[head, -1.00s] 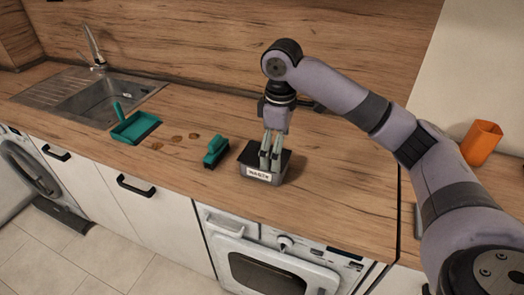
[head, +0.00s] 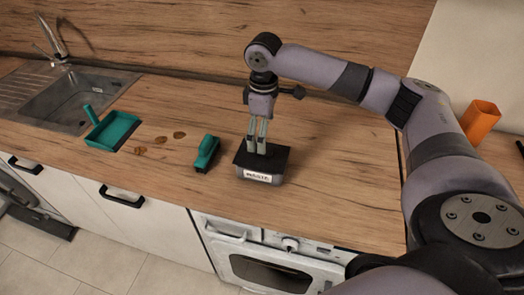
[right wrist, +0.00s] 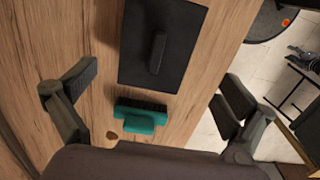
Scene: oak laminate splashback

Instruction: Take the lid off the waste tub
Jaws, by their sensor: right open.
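The waste tub (head: 258,180) is a small grey box with a white label on its front, standing on the wooden counter. Its flat black lid (head: 276,158) sits on top. In the right wrist view the lid (right wrist: 185,35) shows a raised bar handle (right wrist: 157,53) along its middle. My right gripper (head: 257,148) points down over the lid, its fingers overlapping it in the head view. In the right wrist view the gripper (right wrist: 158,86) is open, with its fingers wide apart and nothing between them. My left gripper is out of view.
A teal brush (head: 207,154) lies left of the tub. Further left are brown crumbs (head: 160,139) and a teal dustpan (head: 112,132), then the sink (head: 70,97). An orange container (head: 479,120) stands at the right. Counter right of the tub is clear.

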